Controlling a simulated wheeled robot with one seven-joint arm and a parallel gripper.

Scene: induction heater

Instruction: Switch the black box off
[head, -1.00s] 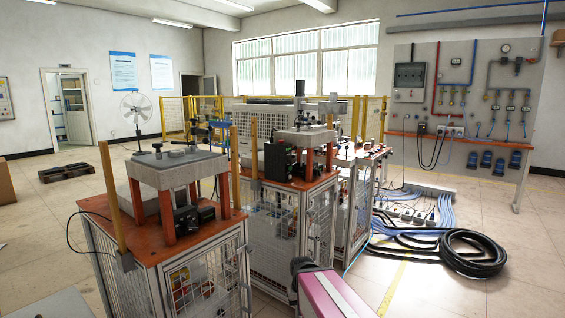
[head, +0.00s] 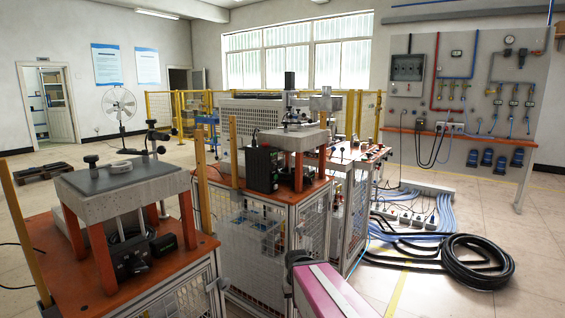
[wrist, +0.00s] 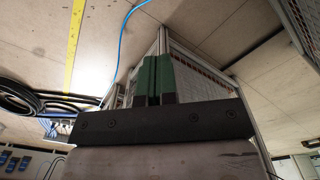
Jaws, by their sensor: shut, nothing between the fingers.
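A black box (head: 264,168) stands upright on the orange top of the middle workstation (head: 230,182) in the head view, in front of the grey raised plate on orange legs. Its switch is too small to make out. My gripper shows in the wrist view with two green fingers (wrist: 153,80) pressed together and nothing between them. The fingers point toward a workstation's metal frame post and mesh sides. The black box is not in the wrist view. In the head view the gripper itself is not visible; only my pink arm part shows at the bottom.
A nearer workstation (head: 90,298) stands at left with small black boxes (head: 131,256) under its raised plate. A coiled black hose (head: 470,262) and blue cables lie on the floor at right. Open floor with a yellow line (head: 398,290) lies right of the workstations.

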